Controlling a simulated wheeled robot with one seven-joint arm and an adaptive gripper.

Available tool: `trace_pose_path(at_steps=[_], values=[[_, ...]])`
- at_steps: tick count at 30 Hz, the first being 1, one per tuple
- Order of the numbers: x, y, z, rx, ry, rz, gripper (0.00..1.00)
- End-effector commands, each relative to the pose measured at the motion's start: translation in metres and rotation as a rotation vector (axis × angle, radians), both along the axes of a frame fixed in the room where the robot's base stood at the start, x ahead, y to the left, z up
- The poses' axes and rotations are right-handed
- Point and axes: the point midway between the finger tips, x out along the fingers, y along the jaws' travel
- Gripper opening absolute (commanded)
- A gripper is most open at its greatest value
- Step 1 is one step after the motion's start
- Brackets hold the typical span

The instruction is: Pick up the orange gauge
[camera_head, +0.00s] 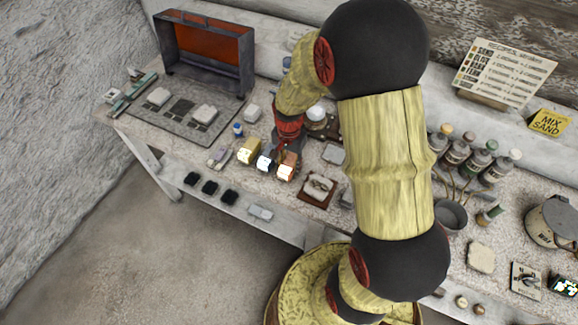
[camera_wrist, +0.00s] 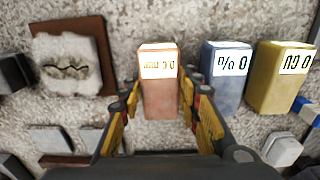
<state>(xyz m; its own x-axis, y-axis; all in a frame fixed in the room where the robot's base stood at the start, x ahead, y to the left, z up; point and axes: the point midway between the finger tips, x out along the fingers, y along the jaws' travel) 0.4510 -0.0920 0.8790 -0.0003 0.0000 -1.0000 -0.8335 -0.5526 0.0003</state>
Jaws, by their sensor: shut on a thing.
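The orange gauge (camera_wrist: 160,98) is a small block with a white display on its far end, in the middle of the wrist view. My gripper (camera_wrist: 158,88) has a yellow-padded finger on each side of it and is shut on it. In the head view the orange gauge (camera_head: 289,163) is at the right end of a row of three, below my gripper (camera_head: 285,149). A blue gauge (camera_wrist: 226,75) stands just beside my right finger. A yellow gauge (camera_wrist: 277,82) is further right. I cannot tell whether the orange gauge touches the table.
Paint bottles (camera_head: 458,150) and a grey cup (camera_head: 450,216) stand to the right, beyond my arm.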

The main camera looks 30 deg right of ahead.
Motion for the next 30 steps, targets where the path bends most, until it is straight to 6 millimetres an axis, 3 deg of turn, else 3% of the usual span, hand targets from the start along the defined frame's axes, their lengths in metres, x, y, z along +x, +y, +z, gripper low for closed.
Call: trace_pose_path(at_steps=[6, 17, 25, 30], values=[[0.000, 0.000, 0.000, 0.000, 0.000, 0.000, 0.03], [0.001, 0.000, 0.005, -0.001, -0.003, 0.000, 0.03], [0.001, 0.000, 0.041, -0.001, -0.004, 0.000, 0.03], [-0.022, 0.010, 0.070, 0.000, -0.005, 0.001, 0.03]])
